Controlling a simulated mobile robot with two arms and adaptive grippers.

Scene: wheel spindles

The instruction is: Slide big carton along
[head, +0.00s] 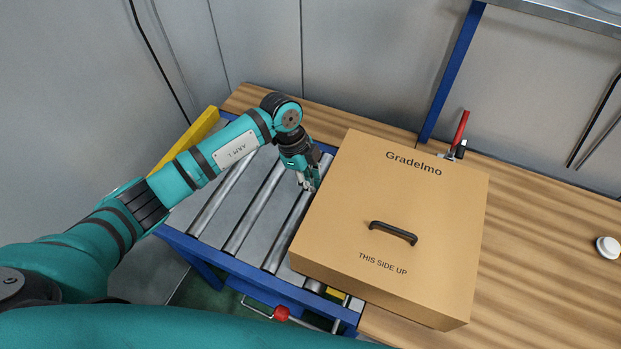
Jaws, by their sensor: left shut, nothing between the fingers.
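The big carton (345,225) is a brown closed box marked "Gradelmo" and "THIS SIDE UP", with a black handle (393,233) on its top. It sits upright, partly over the roller conveyor (235,207) and partly over the wooden bench (540,240). My left gripper (312,186) is shut and empty, at the carton's left side near its far part. I cannot tell whether the fingertips touch the carton. My right gripper is not in view.
A red-handled clamp (459,135) stands on the bench behind the carton. A white round object (607,247) lies at the far right. A blue post (452,75) rises behind the bench. A yellow bar (185,140) edges the conveyor's left end. The bench right of the carton is mostly clear.

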